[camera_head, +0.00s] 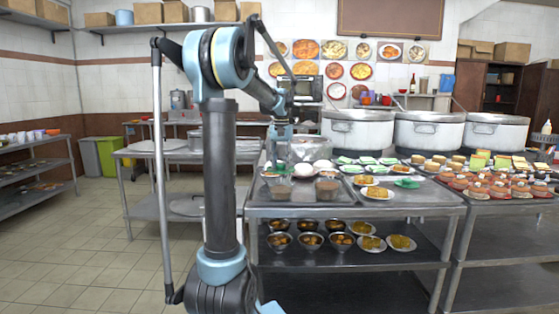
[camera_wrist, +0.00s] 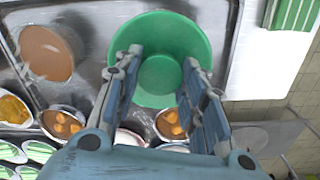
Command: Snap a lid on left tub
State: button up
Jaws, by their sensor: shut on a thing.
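My gripper (camera_head: 281,158) is low over the left end of the front steel table. In the wrist view its two fingers (camera_wrist: 165,85) reach across a round green lid (camera_wrist: 160,28) with a raised centre. It is shut on the lid. The left tub (camera_head: 280,190) stands on the table below my gripper in the head view. In the wrist view the green lid hides it, so I cannot tell whether they touch. A second tub with brown contents (camera_head: 328,189) stands to its right, uncovered; it also shows in the wrist view (camera_wrist: 45,53).
Bowls of food (camera_wrist: 65,123) and plates with green items (camera_head: 365,161) sit close by on the table. Large steel pots (camera_head: 358,130) stand behind. Another table (camera_head: 500,200) with crowded dishes adjoins on the right. The tiled floor at left (camera_head: 80,250) is open.

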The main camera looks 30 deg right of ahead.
aim_at(281, 171)
jog(key=shift+f, duration=2.1)
jog(key=shift+s+f, duration=0.1)
dwell(1.0)
jog(key=o, duration=0.9)
jog(key=shift+c, duration=0.2)
jog(key=o, duration=0.5)
jog(key=shift+r, duration=3.5)
